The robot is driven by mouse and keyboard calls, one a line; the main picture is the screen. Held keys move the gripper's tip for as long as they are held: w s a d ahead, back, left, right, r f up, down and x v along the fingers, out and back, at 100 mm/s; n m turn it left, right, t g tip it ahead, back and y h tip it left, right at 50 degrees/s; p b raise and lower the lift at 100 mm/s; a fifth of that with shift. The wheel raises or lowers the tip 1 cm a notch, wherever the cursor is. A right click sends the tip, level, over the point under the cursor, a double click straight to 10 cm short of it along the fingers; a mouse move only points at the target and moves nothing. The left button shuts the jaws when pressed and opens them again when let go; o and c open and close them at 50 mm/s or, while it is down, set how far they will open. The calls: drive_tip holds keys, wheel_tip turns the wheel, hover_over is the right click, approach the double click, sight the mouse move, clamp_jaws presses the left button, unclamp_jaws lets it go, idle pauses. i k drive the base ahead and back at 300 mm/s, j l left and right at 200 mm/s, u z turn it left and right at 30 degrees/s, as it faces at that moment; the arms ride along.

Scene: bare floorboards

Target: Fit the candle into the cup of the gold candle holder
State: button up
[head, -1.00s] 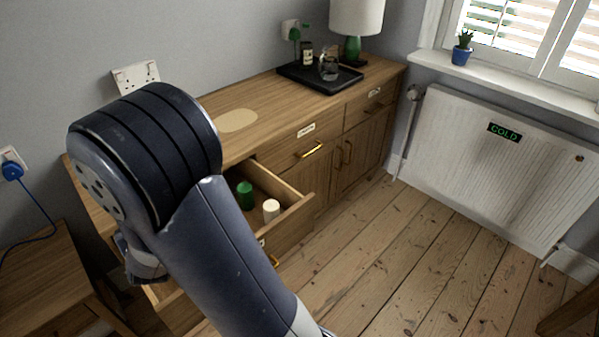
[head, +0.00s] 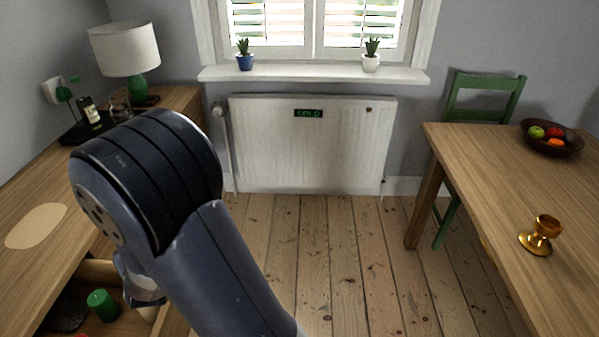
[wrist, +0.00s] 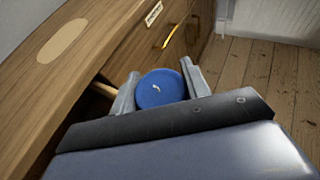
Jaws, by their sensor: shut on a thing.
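My gripper (wrist: 160,78) is shut on a blue candle (wrist: 158,92); its round top and pale wick face the wrist camera between the two fingers. In the head view my arm hides the held candle. The gold candle holder (head: 541,235) stands upright on the wooden table at the right, its cup facing up, far from my gripper. A green candle (head: 102,305) stands in the open drawer (head: 100,271) at the lower left, with a dark item beside it.
The wooden table (head: 490,190) also bears a fruit bowl (head: 552,138). A green chair (head: 483,98) stands behind it. The sideboard (head: 50,235) runs along the left, with a lamp (head: 128,52) at its far end. A radiator (head: 310,150) is ahead; the floor between is clear.

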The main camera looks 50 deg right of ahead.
sight(548, 227)
drive_tip(key=i+z, duration=0.1)
drive_tip(key=z, duration=1.35)
